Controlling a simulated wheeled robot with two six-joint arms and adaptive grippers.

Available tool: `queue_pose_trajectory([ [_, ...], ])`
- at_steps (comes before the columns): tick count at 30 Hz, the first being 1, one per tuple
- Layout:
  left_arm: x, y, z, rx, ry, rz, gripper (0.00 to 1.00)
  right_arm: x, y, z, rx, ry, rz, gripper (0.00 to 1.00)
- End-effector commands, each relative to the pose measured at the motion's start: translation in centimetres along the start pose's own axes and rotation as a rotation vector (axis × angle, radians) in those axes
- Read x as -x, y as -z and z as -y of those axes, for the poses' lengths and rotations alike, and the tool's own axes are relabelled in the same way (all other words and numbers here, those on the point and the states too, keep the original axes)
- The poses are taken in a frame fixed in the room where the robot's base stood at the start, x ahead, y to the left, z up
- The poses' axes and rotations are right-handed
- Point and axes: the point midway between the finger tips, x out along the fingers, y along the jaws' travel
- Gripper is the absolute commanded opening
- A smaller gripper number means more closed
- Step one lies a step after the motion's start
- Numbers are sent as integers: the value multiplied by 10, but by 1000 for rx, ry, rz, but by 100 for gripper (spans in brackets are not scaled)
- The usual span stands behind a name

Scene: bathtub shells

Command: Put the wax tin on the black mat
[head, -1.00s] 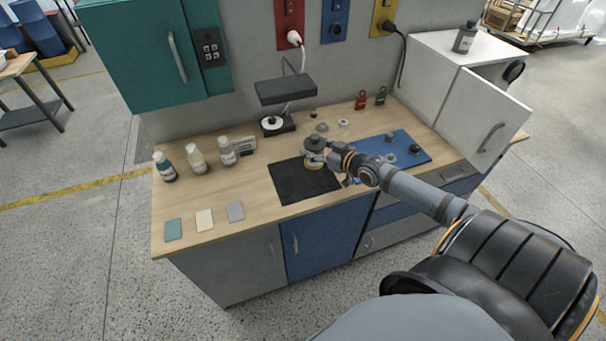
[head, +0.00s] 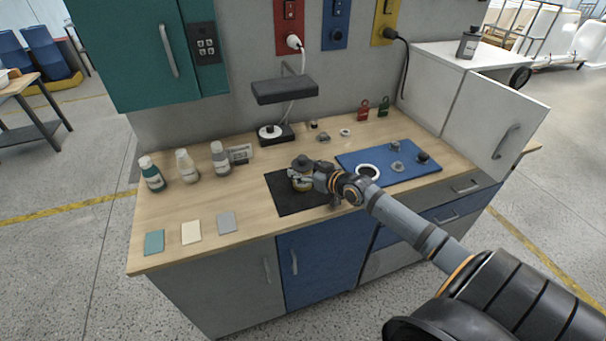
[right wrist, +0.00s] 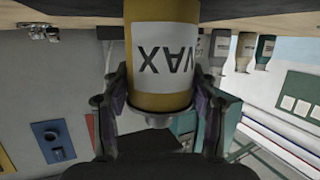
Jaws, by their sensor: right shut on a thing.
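My left gripper is not in view.
A blue mat (head: 365,158) with several small parts and a white ring lies to the right. Several bottles (head: 186,166) stand at the left, with sample cards (head: 191,232) in front. An open white cabinet door (head: 490,115) is at right.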

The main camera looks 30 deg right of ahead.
Motion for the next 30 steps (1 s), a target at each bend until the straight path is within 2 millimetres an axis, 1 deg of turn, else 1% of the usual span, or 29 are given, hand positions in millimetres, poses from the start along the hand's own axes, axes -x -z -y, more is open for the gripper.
queue_pose_trajectory([
  [2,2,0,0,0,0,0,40,0,3,0,1,0,-3,0],
  [6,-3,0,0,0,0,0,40,-1,-2,0,0,0,-3,0],
  [7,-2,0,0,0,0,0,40,0,-2,0,0,0,0,62],
  [11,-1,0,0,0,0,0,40,0,-2,0,0,0,0,79],
  [12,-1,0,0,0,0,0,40,0,-2,0,0,0,0,81],
  [20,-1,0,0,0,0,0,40,0,-1,0,0,0,0,81],
  [23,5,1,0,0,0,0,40,2,4,0,0,0,0,81],
  [26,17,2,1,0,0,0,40,17,4,-1,5,-3,6,81],
  [28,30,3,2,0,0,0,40,32,7,0,7,2,8,81],
  [30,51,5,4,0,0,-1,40,47,12,0,3,-1,7,81],
])
